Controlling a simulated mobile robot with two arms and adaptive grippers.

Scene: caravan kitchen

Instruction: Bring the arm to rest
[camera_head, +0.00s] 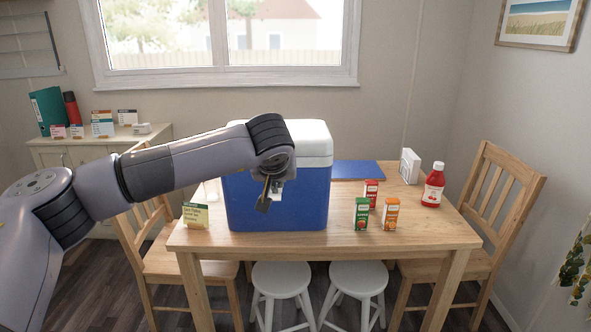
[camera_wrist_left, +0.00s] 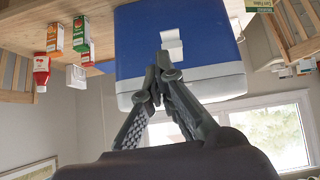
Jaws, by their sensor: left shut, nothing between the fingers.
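My left arm comes in from the left in the head view, and its gripper (camera_head: 266,194) hangs in front of the blue cooler box. In the left wrist view the gripper (camera_wrist_left: 160,62) is shut and empty, its fingertips close to the cooler's white latch (camera_wrist_left: 171,42). I cannot tell whether they touch. The cooler (camera_head: 300,205) has a white lid and stands on the wooden table; it also shows in the left wrist view (camera_wrist_left: 205,40), turned upside down. The lid looks closed. My right gripper is not in view.
On the table (camera_head: 440,237) stand a green carton (camera_head: 361,214), an orange carton (camera_head: 390,214), a red carton (camera_head: 371,192), a ketchup bottle (camera_head: 433,187) and a yellowish box (camera_head: 196,215). A blue mat (camera_head: 357,169) lies behind. Chairs flank the table; two white stools (camera_head: 281,279) (camera_head: 358,277) stand in front.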

